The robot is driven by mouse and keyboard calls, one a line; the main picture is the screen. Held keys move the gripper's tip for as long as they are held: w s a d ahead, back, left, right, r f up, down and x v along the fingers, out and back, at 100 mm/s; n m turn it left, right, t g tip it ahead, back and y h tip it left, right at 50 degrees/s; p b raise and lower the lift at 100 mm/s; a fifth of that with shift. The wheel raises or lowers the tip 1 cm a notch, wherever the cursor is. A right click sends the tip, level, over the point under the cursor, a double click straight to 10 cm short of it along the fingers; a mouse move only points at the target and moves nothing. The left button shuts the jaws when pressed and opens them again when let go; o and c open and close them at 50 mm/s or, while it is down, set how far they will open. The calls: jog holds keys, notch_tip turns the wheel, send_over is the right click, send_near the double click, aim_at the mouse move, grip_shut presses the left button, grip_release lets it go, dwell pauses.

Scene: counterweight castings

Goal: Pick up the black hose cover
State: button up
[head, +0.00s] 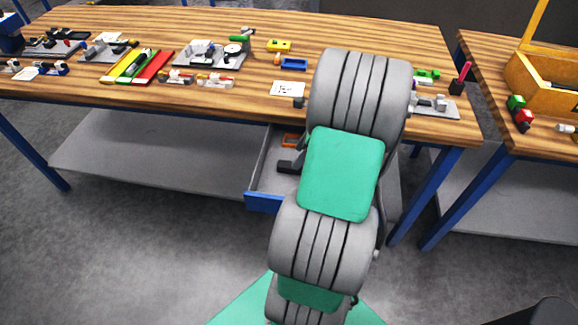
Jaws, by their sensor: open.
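My arm rises through the middle of the head view and bends over the workbench's front edge. My gripper (287,167) is mostly hidden behind my arm links. A dark piece that appears to be part of it shows at the left of the arm, over the open drawer (264,202). It is open. I cannot make out the black hose cover for certain. Several small dark parts lie on the bench, too small to identify, and my arm hides part of the drawer.
The wooden workbench (240,103) carries several fixtures, red, yellow and green bars (153,68) and a blue block (293,64). An orange item (292,140) lies in the drawer. A second bench at right holds a yellow bin (545,85). The floor at left is clear.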

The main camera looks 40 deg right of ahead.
aim_at(289, 167)
jog(key=x, duration=0.5)
jog(key=shift+f, duration=0.15)
jog(key=shift+c, duration=0.4)
jog(key=c, duration=1)
